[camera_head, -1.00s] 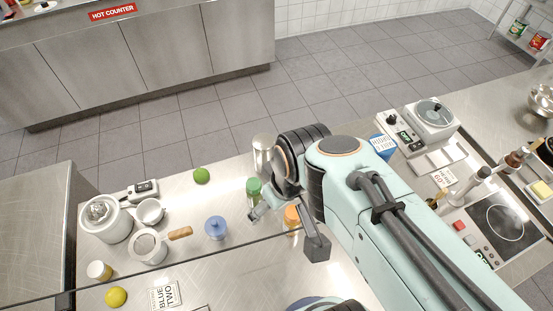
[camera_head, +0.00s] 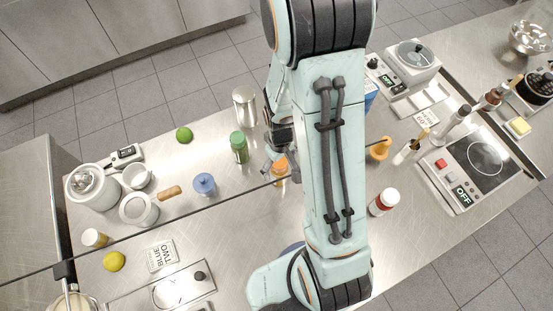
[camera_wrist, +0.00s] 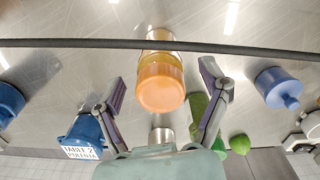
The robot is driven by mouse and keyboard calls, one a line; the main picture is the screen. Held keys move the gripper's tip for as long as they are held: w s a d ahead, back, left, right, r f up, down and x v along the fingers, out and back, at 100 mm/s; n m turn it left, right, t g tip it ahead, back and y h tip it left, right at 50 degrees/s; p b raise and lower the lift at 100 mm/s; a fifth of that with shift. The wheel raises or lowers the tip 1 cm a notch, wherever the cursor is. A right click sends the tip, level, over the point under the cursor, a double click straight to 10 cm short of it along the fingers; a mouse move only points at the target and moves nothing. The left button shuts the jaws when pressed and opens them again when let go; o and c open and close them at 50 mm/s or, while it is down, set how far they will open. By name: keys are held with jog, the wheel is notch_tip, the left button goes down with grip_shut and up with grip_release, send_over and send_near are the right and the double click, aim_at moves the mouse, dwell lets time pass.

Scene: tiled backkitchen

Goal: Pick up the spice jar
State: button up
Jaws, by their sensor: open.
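The spice jar appears to be the orange-lidded jar (camera_head: 279,170), standing on the steel counter near the middle of the head view. In the wrist view its orange lid (camera_wrist: 161,88) faces the camera, between the two fingers. My gripper (camera_head: 272,153) is open, right beside the jar in the head view, partly hidden by my arm. In the wrist view the fingers (camera_wrist: 164,86) lie on either side of the lid, with a gap on each side and no visible contact.
A thin dark bar (camera_wrist: 90,43) crosses the jar in the wrist view. A green-lidded bottle (camera_head: 239,148), steel canister (camera_head: 245,106) and blue object (camera_head: 205,184) stand left of the jar. A red-lidded jar (camera_head: 384,201) stands right of my arm. A blue labelled container (camera_wrist: 84,132) is near one finger.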

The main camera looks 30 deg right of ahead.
jog(key=shift+f, duration=0.4)
jog(key=c, duration=1.3)
jog(key=shift+r, duration=0.1)
